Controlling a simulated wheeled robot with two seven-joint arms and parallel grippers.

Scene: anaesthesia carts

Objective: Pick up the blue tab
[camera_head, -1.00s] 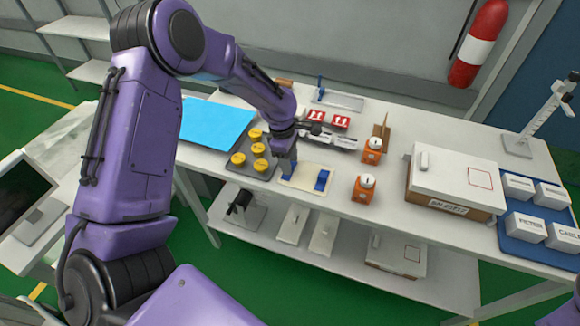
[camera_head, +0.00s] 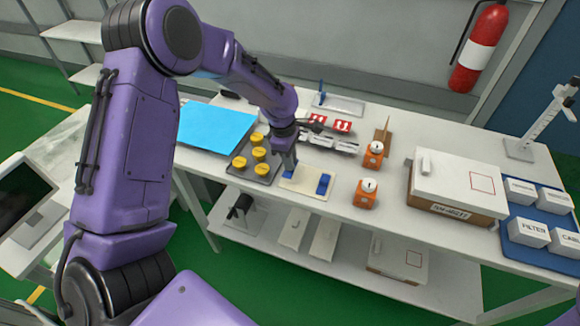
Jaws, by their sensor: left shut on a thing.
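A cream board (camera_head: 306,181) lies near the front edge of the white table. One blue tab (camera_head: 323,184) sits on its right end. My left gripper (camera_head: 287,164) points down at the board's left end and is shut on another blue tab (camera_head: 288,174). Only a small bit of that tab shows under the fingers; I cannot tell whether it still touches the board. My right gripper is not in view.
A dark tray with yellow round pieces (camera_head: 239,162) is just left of the board. Orange-based items (camera_head: 365,194) and a white-topped box (camera_head: 459,181) stand to the right. A blue sheet (camera_head: 216,127) lies at the left.

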